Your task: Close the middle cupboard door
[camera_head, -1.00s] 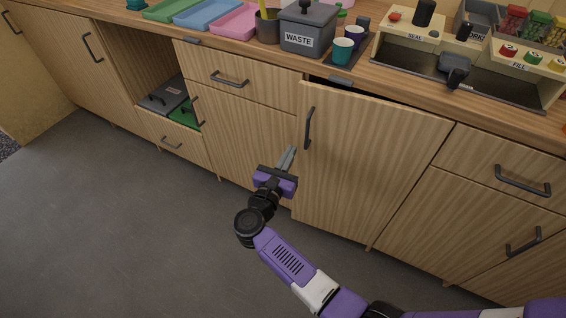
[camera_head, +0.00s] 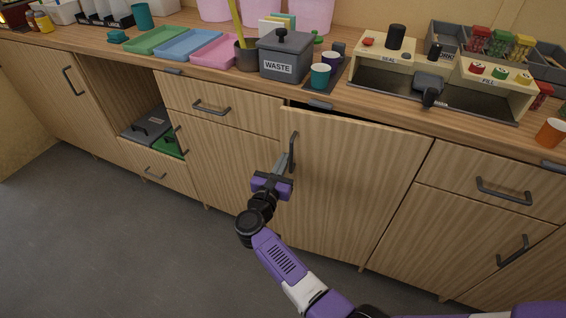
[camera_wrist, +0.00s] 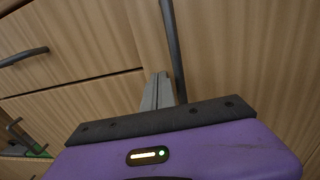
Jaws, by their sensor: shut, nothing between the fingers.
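The middle cupboard door (camera_head: 355,185) is a light wooden panel, slightly ajar, with a dark gap along its top edge under the counter. Its dark vertical handle (camera_head: 293,150) is near its left edge. My gripper (camera_head: 282,163) is shut and empty, with its fingertips just beside the lower part of the handle, in front of the door's left edge. In the wrist view the closed grey fingers (camera_wrist: 157,90) point at the door beside the handle (camera_wrist: 173,45). I cannot tell whether they touch the door.
A drawer (camera_head: 220,105) and a closed lower door are left of the door; more fronts with handles are on the right. An open shelf compartment (camera_head: 145,120) is farther left. The counter holds a waste bin (camera_head: 286,58), cups and trays. The grey floor (camera_head: 110,240) is clear.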

